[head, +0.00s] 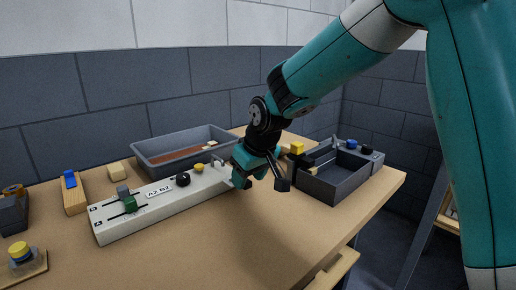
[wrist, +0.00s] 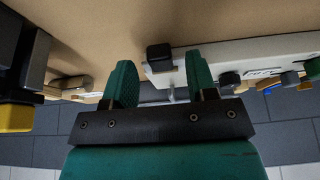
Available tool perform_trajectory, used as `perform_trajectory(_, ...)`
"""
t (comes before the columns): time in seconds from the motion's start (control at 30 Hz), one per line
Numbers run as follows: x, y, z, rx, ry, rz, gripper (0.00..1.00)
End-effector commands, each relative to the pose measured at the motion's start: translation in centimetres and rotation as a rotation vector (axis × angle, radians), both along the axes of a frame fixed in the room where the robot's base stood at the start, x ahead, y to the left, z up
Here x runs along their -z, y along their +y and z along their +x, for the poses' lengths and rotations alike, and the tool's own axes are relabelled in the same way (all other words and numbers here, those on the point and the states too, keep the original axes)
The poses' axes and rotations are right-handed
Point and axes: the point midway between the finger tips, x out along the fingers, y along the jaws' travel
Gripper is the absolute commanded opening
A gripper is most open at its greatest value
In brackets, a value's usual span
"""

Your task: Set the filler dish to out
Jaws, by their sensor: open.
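No part in view is marked as the filler dish, so I cannot tell which it is. A larger grey tray (head: 165,165) with a reddish-brown inside lies at the back. My gripper (head: 263,182) is open over the right end of the white panel (head: 150,212), left of the grey box. In the wrist view, a black block (wrist: 159,56) at the panel's end shows between the two spread green fingers (wrist: 160,82). Nothing is visibly held.
The panel carries a green slider (head: 130,203), a black knob (head: 182,180) and a yellow knob (head: 199,168). A yellow block (head: 297,148) is by the grey box. A wooden block with a blue top (head: 73,192) lies left. The table's front (head: 235,245) is bare.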

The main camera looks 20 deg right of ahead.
Motion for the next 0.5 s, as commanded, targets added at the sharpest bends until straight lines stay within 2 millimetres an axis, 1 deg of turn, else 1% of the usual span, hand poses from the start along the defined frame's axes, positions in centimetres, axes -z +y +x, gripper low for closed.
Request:
perform_trajectory(0.03, -1.1, -0.1, -0.3, 0.0, -0.004, 0.0, 0.52)
perform_trajectory(0.17, -4.0, -0.5, -1.4, 0.0, -0.006, 0.001, 0.52)
perform_trajectory(0.3, -7.4, -1.0, -2.8, 0.001, -0.006, 0.001, 0.52)
perform_trajectory(0.5, -11.7, -1.5, -4.5, 0.001, -0.002, 0.0, 0.52)
